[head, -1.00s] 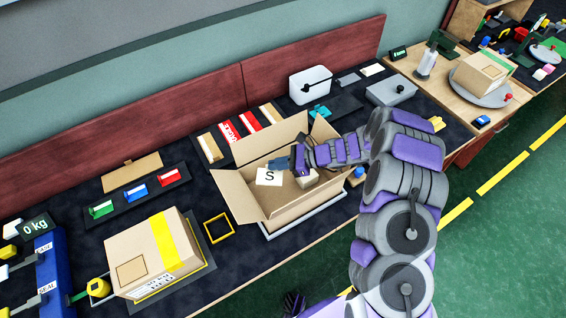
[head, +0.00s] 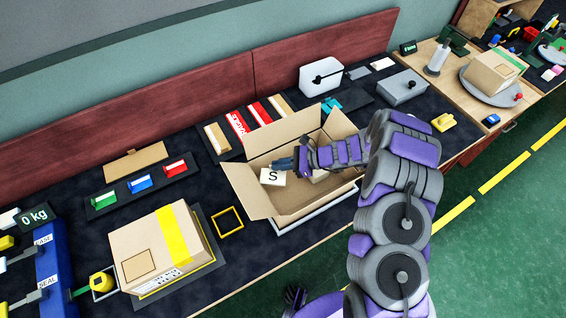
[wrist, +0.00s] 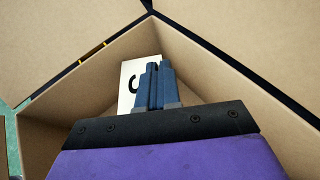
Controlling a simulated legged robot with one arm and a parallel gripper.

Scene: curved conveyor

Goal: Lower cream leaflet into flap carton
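The cream leaflet (head: 272,177), marked with a black S, is pinched at the fingertips of my gripper (head: 283,165). The flap carton (head: 288,207) is an open brown box with its flaps spread outward. In the head view the leaflet and fingers are inside the carton's opening, toward its left side. In the wrist view, the blue fingers (wrist: 155,72) are close together over the leaflet (wrist: 127,88), which stands between the carton's walls (wrist: 205,70). The leaflet's lower edge and any contact with the carton floor are hidden.
A small brown box (head: 318,175) lies inside the carton, partly behind my arm. A taped box (head: 150,255) and a yellow square frame (head: 227,220) are left of the carton. Red and cream packets (head: 238,124) lie behind it.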

